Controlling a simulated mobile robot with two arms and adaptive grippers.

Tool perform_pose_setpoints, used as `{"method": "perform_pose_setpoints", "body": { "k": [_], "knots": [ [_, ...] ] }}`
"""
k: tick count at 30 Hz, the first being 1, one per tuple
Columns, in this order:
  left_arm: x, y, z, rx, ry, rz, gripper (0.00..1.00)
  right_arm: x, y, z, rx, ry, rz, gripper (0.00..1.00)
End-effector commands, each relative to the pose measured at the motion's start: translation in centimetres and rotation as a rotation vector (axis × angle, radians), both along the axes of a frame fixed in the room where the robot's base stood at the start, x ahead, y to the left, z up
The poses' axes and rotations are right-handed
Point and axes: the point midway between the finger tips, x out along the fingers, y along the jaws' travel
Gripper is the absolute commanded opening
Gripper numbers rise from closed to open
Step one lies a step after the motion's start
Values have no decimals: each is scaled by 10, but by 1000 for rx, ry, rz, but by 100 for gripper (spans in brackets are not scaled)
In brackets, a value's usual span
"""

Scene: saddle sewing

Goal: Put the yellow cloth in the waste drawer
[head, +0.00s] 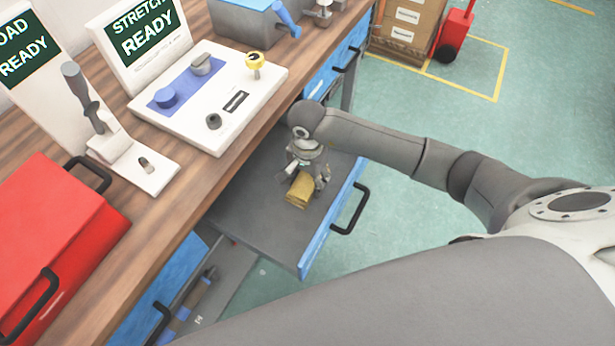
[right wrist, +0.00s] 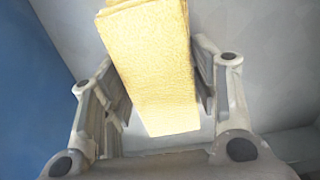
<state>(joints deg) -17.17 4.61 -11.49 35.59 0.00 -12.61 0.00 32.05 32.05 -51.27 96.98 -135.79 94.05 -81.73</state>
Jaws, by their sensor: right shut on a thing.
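The yellow cloth (head: 300,190) is a small folded block inside the open blue-fronted drawer (head: 262,219) under the bench. My right gripper (head: 307,180) reaches down into the drawer and is shut on the cloth. In the right wrist view the cloth (right wrist: 155,70) sits between the two fingers of my right gripper (right wrist: 157,95), with the grey drawer floor behind it. I cannot tell whether the cloth touches the floor. My left gripper does not show.
The wooden bench top (head: 205,195) overhangs the drawer. It holds a red toolbox (head: 55,225), a white control panel (head: 210,95) and a lever stand (head: 105,140). A lower drawer (head: 225,275) with tools is also open. Boxes (head: 405,25) stand at the back right.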

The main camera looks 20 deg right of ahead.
Motion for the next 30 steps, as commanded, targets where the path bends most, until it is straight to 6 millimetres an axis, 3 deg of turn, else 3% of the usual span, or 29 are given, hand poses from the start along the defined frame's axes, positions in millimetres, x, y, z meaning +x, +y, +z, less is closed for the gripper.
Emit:
{"method": "perform_pose_setpoints", "body": {
  "k": [7, 8, 12, 23, 26, 30],
  "knots": [
    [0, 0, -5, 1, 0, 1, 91, 1, 0, -4, -1, -2, 0, 32],
    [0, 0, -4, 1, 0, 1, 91, 1, 0, -3, 0, -1, 0, 57],
    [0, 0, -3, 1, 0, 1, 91, 0, 0, -2, 0, -1, 0, 75],
    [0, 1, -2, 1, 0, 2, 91, 0, 0, -1, 0, 0, 0, 76],
    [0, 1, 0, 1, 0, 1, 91, 1, 0, 4, 0, -2, 0, 76],
    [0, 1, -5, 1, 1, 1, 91, 2, 0, 28, 0, -8, 2, 76]
  ]
}}
